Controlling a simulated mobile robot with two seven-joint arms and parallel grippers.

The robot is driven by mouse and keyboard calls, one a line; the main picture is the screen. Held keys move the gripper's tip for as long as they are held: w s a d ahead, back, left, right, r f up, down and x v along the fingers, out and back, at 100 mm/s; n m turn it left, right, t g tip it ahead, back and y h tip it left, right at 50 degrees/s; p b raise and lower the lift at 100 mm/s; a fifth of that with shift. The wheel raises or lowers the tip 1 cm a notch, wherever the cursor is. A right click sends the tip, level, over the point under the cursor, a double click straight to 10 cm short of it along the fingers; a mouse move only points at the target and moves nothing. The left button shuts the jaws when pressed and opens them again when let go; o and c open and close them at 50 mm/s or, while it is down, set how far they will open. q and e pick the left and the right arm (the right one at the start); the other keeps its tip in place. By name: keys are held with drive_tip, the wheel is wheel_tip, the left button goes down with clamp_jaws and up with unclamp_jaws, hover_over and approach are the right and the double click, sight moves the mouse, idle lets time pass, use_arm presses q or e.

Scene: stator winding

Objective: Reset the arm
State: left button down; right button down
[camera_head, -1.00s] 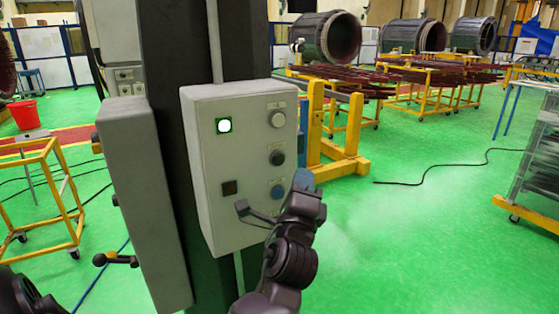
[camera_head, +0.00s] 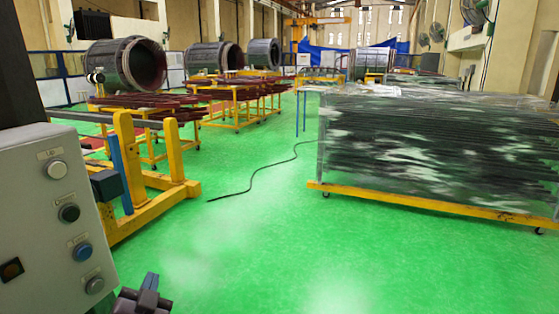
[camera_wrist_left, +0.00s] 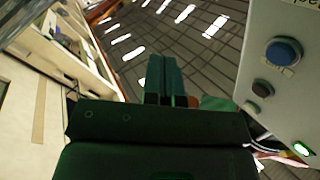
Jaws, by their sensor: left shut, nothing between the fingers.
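My left gripper (camera_head: 148,284) shows at the bottom edge of the head view, just right of the grey control box (camera_head: 35,215). Its two fingers are together with nothing between them; they also point up together in the left wrist view (camera_wrist_left: 165,78). The fingertips look apart from the box, though the distance is hard to judge. The box carries a blue button (camera_head: 82,252) and several other round buttons. In the left wrist view the box (camera_wrist_left: 285,90) is at the right, with the blue button (camera_wrist_left: 284,51) and a lit green-white light (camera_wrist_left: 301,149). My right gripper is out of view.
A yellow stand (camera_head: 150,190) is behind the box. A wheeled rack of wrapped dark bars (camera_head: 435,150) stands at the right. A black cable (camera_head: 252,178) lies on the green floor. The floor in the middle foreground is clear.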

use_arm(q)
drive_tip(key=s+a+f+n+g+h, duration=0.1)
drive_tip(key=s+f+n+g, duration=0.1)
drive_tip(key=s+f, duration=0.8)
drive_tip(key=s+a+f+n+g+h, duration=0.1)
drive_tip(key=s+f+g, duration=0.4)
drive_tip(key=s+f, duration=0.6)
wheel_tip(320, 180, down, 6)
drive_tip(key=shift+s+n+g+h, duration=0.2)
drive_tip(key=shift+n+g+h, duration=0.1)
drive_tip(key=shift+n+h, duration=0.1)
